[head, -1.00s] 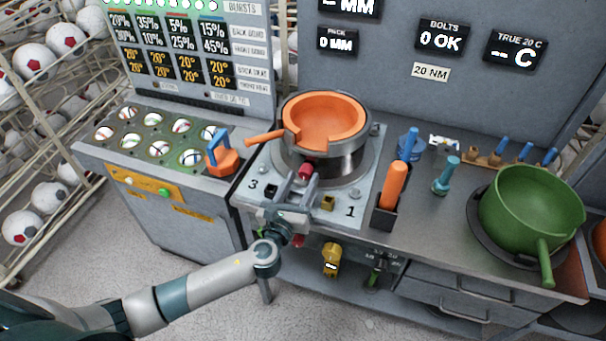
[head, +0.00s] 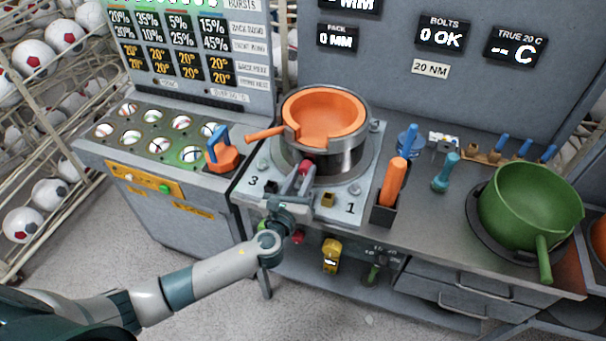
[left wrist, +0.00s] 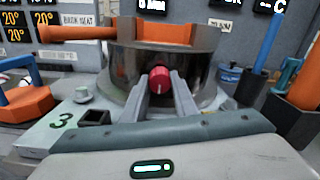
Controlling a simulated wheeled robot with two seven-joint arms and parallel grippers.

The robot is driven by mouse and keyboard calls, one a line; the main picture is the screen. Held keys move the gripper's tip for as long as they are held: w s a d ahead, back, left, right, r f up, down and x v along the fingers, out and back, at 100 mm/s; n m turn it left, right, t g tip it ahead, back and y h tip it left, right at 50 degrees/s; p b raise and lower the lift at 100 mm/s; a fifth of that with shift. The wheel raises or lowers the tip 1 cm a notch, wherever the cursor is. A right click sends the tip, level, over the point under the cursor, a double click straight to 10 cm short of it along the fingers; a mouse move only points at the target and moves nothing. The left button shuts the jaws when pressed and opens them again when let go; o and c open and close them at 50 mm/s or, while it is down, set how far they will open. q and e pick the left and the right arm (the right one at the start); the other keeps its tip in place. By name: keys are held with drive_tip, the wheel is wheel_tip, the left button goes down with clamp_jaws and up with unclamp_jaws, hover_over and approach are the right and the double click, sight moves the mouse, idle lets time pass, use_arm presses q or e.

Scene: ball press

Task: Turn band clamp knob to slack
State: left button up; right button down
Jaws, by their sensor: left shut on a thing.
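The band clamp knob (left wrist: 159,80) is red with a white mark. It sits at the front of the dark metal band (left wrist: 128,68) around the orange mould (head: 330,117). My left gripper (head: 303,172) reaches up to it from the front. In the left wrist view, the two fingers of my left gripper (left wrist: 160,92) are closed on the knob, one on each side. In the head view only a little red of the knob (head: 306,166) shows between the fingers. My right gripper is not in view.
The grey base plate (head: 357,205) carries the numbers 3 and 1, with bolts near its corners. An orange-handled tool (head: 393,182) stands in a dark holder at right. A green pot (head: 530,207) is farther right. An orange block with a blue handle (head: 222,155) stands at left.

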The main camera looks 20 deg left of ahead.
use_arm(q)
drive_tip(key=shift+f+n, duration=0.1)
drive_tip(key=shift+n, duration=0.2)
drive_tip(key=n+b, duration=0.2)
drive_tip(key=n, duration=0.2)
drive_tip(key=shift+b, duration=0.35)
drive_tip(key=n+b, duration=0.1)
drive_tip(key=n, duration=0.4)
drive_tip(key=shift+n+b, duration=0.3)
drive_tip(key=shift+b, duration=0.05)
drive_tip(key=n, duration=0.3)
drive_tip(key=shift+n+b, duration=0.3)
drive_tip(key=shift+n, duration=2.1)
drive_tip(key=o, duration=1.1)
